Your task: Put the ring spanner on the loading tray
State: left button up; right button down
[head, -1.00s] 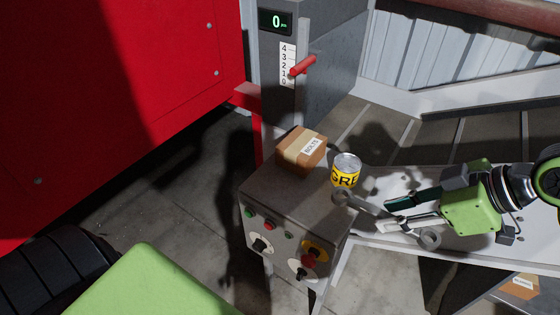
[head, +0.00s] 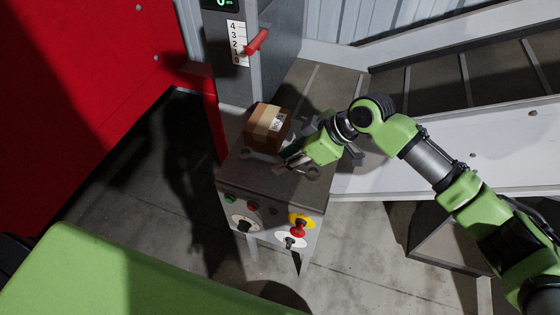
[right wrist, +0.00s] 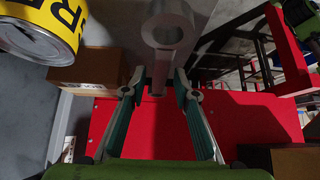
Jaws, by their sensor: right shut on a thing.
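The ring spanner (right wrist: 168,35) is grey metal. In the right wrist view its ring end shows large above the fingertips and its shank stands between them. My right gripper (right wrist: 158,85) is shut on it. In the head view the right gripper (head: 285,162) is over the grey top of the control cabinet (head: 275,186), close to the cardboard box. A ring end of the spanner (head: 313,172) shows over that top; I cannot tell whether it touches. The arm hides part of the spanner. I cannot tell which surface is the loading tray. My left gripper is out of view.
A cardboard box (head: 267,127) sits at the back of the cabinet top. A yellow can (right wrist: 45,30) shows close by in the right wrist view. A post with a red lever (head: 257,41) stands behind. Buttons and knobs (head: 297,224) are on the cabinet front.

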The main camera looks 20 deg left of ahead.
jog(key=shift+w+a+f, duration=0.25)
jog(key=shift+a+f, duration=0.15)
jog(key=shift+f, duration=0.15)
jog(key=shift+a+f, duration=0.3)
jog(key=shift+f, duration=0.2)
notch_tip(320, 180, down, 2)
jog(key=shift+f+p, duration=0.2)
jog(key=shift+p, duration=0.35)
jog(key=shift+w+f, duration=0.1)
jog(key=shift+f, duration=0.1)
jog(key=shift+f, duration=0.1)
jog(key=shift+f+b, duration=0.15)
jog(key=shift+b, duration=0.15)
jog(key=c, duration=1.6)
grip_release()
